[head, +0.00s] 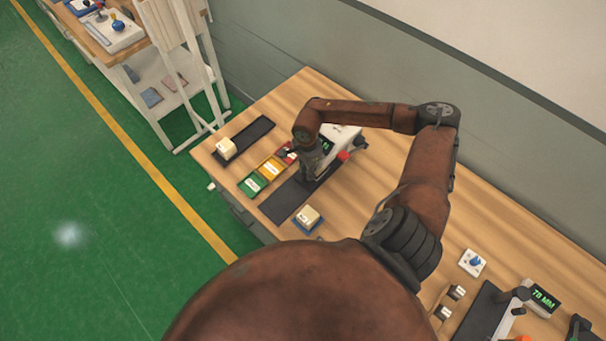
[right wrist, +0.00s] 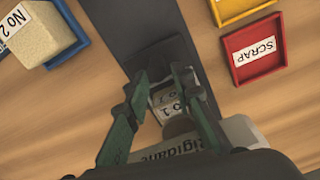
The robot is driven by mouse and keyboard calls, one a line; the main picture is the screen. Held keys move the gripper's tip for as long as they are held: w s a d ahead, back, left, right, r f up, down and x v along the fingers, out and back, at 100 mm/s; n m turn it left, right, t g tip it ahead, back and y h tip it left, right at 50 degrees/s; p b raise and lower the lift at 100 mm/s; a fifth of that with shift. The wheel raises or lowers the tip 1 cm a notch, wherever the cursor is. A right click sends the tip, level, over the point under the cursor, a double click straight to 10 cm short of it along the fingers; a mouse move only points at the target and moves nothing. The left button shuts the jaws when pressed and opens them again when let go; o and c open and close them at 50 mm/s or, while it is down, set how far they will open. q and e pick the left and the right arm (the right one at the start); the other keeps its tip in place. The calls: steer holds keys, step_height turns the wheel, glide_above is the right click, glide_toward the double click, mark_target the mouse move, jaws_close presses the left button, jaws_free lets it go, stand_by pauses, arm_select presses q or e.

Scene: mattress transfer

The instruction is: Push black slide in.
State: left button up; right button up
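The black slide strip (head: 287,199) lies on the wooden table and runs under the white tester (head: 347,134). It also shows in the right wrist view (right wrist: 142,25), passing between the trays. My right gripper (head: 311,165) is low over the slide, close to the tester. In the right wrist view my right gripper (right wrist: 160,74) has its fingers apart, over the dark slide area. A pale block labelled No 1 (right wrist: 168,102) shows between the fingers, near the tester. I cannot tell whether the fingers touch the slide or the block. My left gripper is not visible.
Green (head: 250,186), yellow (head: 269,169) and red (right wrist: 254,50) trays line one side of the slide. A blue tray with a block No 2 (right wrist: 38,34) is opposite. Another block (head: 226,148) sits on a dark strip. A second device (head: 541,298) reads 78 MM.

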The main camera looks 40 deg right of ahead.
steer(key=shift+o, duration=0.9)
steer(key=shift+a, duration=0.1)
steer(key=shift+o, duration=0.3)
steer(key=shift+w+a, duration=0.1)
steer(key=shift+a, duration=0.2)
step_height(320, 180, up, 12)
steer(key=shift+f, duration=0.1)
step_height(320, 180, down, 12)
steer(key=shift+r, duration=0.15)
steer(key=shift+a+p, duration=0.45)
steer(key=shift+a, duration=0.5)
steer(key=shift+s+a, duration=0.2)
steer(key=shift+a, duration=0.45)
